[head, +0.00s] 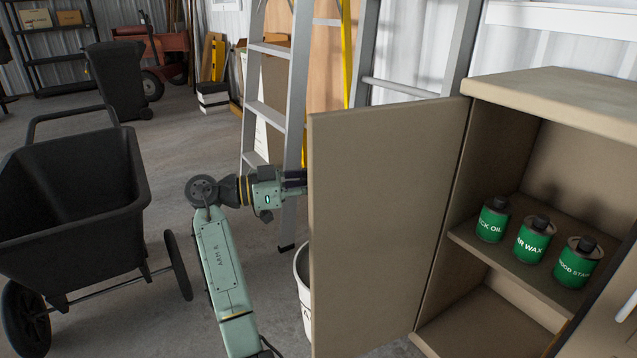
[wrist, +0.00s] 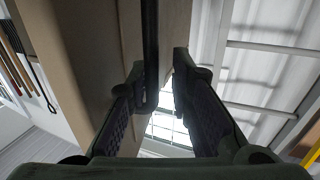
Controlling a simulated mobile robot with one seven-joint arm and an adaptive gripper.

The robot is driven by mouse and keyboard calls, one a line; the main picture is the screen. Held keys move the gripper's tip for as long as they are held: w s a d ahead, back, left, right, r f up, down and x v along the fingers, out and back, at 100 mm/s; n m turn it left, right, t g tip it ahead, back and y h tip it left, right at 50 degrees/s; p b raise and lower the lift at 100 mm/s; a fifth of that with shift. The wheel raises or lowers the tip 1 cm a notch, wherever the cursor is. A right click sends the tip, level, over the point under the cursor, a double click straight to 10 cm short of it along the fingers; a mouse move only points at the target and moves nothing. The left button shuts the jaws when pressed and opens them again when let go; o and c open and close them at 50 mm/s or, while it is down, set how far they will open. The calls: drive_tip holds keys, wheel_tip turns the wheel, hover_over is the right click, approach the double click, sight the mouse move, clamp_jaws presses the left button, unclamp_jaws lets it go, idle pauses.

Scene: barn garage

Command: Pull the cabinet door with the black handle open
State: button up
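The tan cabinet door (head: 385,225) stands wide open, swung out to the left of the cabinet (head: 560,95). Its black handle is on the far face, hidden in the head view. The wrist view shows the black handle (wrist: 150,40) as an upright bar in front of the door (wrist: 95,50). My gripper (head: 293,183) is at the door's outer edge in the head view, its fingertips partly hidden behind the door. In the wrist view my gripper (wrist: 160,70) has its fingers apart around the handle's lower end. The bar is close to the left finger, with a gap to the right finger.
Several green cans (head: 533,240) stand on the cabinet shelf. Another door edge with a pale handle (head: 627,307) shows at the right. A ladder (head: 270,95) and a white bucket (head: 303,285) are behind the door. A black cart (head: 75,195) stands left of my arm.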

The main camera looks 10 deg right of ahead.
drive_tip(key=a, duration=1.2)
drive_tip(key=shift+c, duration=0.4)
